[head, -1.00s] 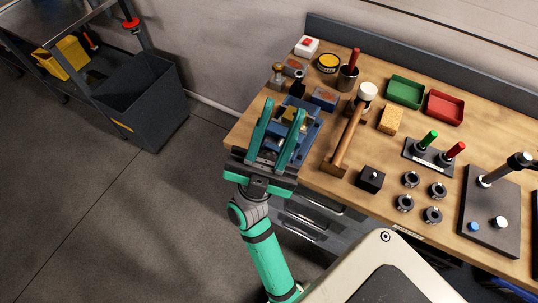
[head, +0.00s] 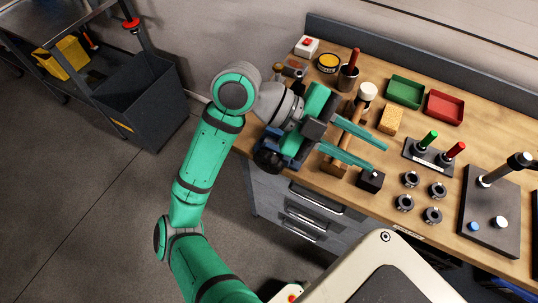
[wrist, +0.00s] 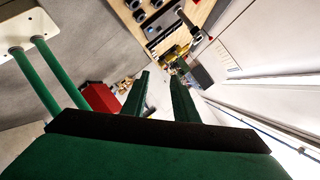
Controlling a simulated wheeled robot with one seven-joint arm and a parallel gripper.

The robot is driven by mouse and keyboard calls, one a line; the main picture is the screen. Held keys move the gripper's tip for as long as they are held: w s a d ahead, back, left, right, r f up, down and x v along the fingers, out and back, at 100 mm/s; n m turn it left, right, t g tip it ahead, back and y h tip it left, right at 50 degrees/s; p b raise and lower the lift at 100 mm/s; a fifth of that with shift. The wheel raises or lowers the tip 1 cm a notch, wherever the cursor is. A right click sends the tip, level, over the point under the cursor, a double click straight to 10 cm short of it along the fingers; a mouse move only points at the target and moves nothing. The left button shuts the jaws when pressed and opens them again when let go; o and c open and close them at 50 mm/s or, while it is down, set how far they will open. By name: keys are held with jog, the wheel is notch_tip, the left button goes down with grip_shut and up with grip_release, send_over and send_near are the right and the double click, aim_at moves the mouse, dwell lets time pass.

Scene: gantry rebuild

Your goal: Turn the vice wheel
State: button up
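The blue vice (head: 272,140) sits at the left front corner of the wooden bench, largely hidden behind my arm in the head view. A dark round part (head: 268,161) at its front edge looks like the vice wheel; its handle cannot be made out. My gripper (head: 380,157) is open and empty. Its two green fingers point right, above the bench, past the vice and near the mallet and black block. In the wrist view the open fingers (wrist: 160,75) have nothing between them, and I cannot make out the vice there.
A mallet (head: 367,92) and a small black block (head: 370,180) lie near my fingers. Green (head: 405,91) and red (head: 445,107) trays, several dark rings and a peg stand (head: 428,152) fill the bench to the right.

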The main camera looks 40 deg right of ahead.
jog(key=w+a+f+n+t+y, duration=0.35)
jog(key=w+f+t, duration=0.25)
jog(key=w, duration=0.2)
jog(key=n+t+y, duration=0.4)
jog(key=t, duration=0.1)
send_over(269, 155)
jog(key=shift+f, duration=0.1)
notch_tip(269, 155, down, 11)
jog(key=shift+r, duration=0.15)
grip_shut()
